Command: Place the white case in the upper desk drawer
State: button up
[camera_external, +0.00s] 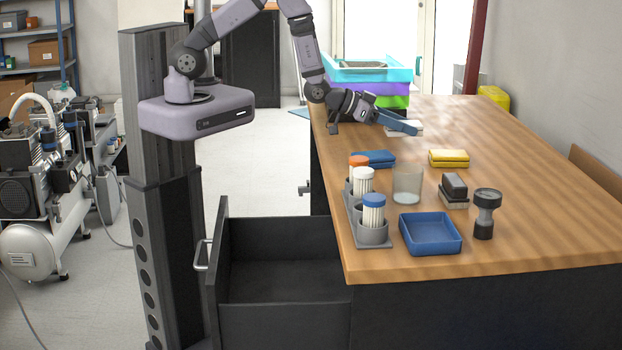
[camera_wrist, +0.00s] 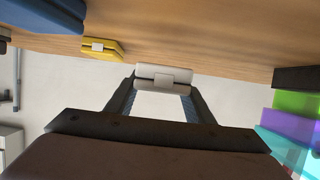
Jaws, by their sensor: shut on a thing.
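The white case (camera_external: 413,130) is at the far part of the wooden desk, mostly hidden behind my gripper (camera_external: 398,124). In the wrist view the white case (camera_wrist: 163,72) sits between the two fingertips of my gripper (camera_wrist: 161,84), which is shut on it. I cannot tell whether the case rests on the desk or is just above it. A dark desk drawer (camera_external: 279,247) is pulled out at the desk's near left side, with a handle (camera_external: 203,255) on its front. Its visible floor looks empty.
Stacked cyan, purple and green bins (camera_external: 368,72) stand behind my gripper. Nearer are a blue case (camera_external: 374,158), a yellow case (camera_external: 449,158), a glass (camera_external: 407,184), a bottle rack (camera_external: 373,236), a blue tray (camera_external: 431,246) and a dark-topped tool (camera_external: 486,213). The right desk side is clear.

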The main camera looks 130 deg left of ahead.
aim_at(401, 149)
jog(key=shift+f+p, duration=0.35)
jog(key=shift+f, duration=1.7)
jog(key=shift+f, duration=0.2)
jog(key=o, duration=1.1)
jog(key=shift+r, duration=0.15)
